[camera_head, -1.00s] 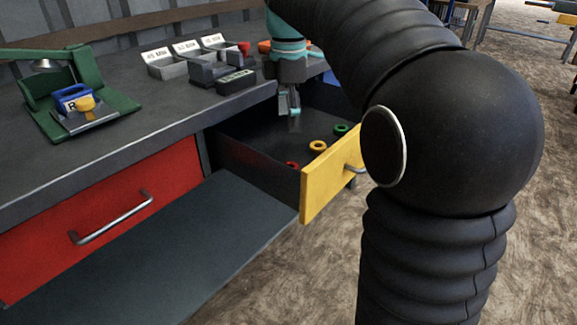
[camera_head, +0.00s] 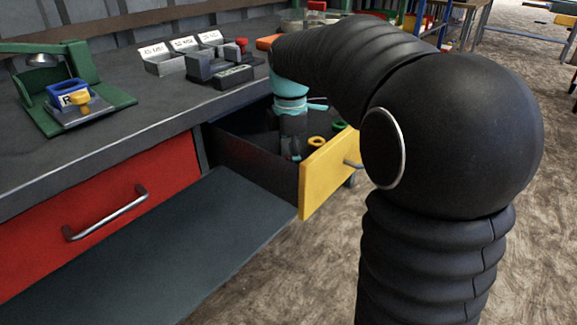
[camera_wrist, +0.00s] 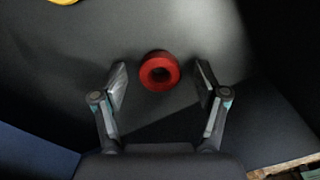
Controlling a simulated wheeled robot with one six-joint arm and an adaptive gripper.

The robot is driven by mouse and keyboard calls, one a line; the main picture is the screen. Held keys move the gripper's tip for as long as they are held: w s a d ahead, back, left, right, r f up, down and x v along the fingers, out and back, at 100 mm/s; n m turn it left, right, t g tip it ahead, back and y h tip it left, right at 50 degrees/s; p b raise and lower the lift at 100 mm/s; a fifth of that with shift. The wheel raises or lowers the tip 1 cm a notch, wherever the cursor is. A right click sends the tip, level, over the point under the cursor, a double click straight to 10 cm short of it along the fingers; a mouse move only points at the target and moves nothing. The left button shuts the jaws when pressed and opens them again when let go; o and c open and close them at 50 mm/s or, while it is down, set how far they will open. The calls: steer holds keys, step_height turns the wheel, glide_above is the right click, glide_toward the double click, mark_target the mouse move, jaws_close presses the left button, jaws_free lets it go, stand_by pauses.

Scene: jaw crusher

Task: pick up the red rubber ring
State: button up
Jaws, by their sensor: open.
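The red rubber ring (camera_wrist: 160,71) lies on the dark drawer floor in the wrist view, its hole facing the camera. My gripper (camera_wrist: 161,78) is open, with one finger on each side of the ring and a gap to both. In the head view my gripper (camera_head: 291,148) reaches down inside the open drawer, close behind its yellow front (camera_head: 328,170). The red ring is hidden there. How far the fingertips are above the drawer floor is hard to tell.
A yellow ring (camera_head: 317,142) and a green ring (camera_head: 338,126) lie farther right in the drawer. The drawer walls stand close around my gripper. A red closed drawer (camera_head: 100,215) is left. The workbench top (camera_head: 160,108) carries grey labelled bins (camera_head: 165,65) and a green stand (camera_head: 85,85).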

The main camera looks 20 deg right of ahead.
steer(key=c, duration=1.1)
